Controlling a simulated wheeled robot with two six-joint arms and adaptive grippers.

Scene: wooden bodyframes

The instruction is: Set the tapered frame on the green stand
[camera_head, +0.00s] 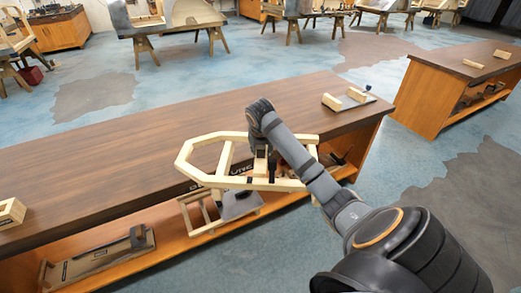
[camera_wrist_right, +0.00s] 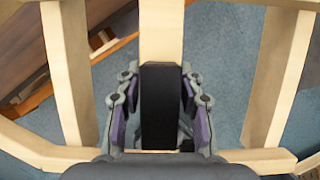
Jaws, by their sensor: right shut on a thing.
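The tapered frame (camera_head: 245,183) is an open ring of pale wooden bars, narrowing towards the left, with crossbars inside. It is held level at the front edge of the long brown workbench. In the right wrist view, my right gripper (camera_wrist_right: 158,85) is shut on a middle bar of the frame (camera_wrist_right: 162,35), with other bars on both sides. I see no green stand in either view. My left gripper is out of view.
The long workbench (camera_head: 110,160) has a mostly clear top. Wooden blocks (camera_head: 345,98) lie at its far right end and another block (camera_head: 10,212) at the left. A small wooden frame (camera_head: 203,217) is on its lower shelf. A second bench (camera_head: 440,85) stands right.

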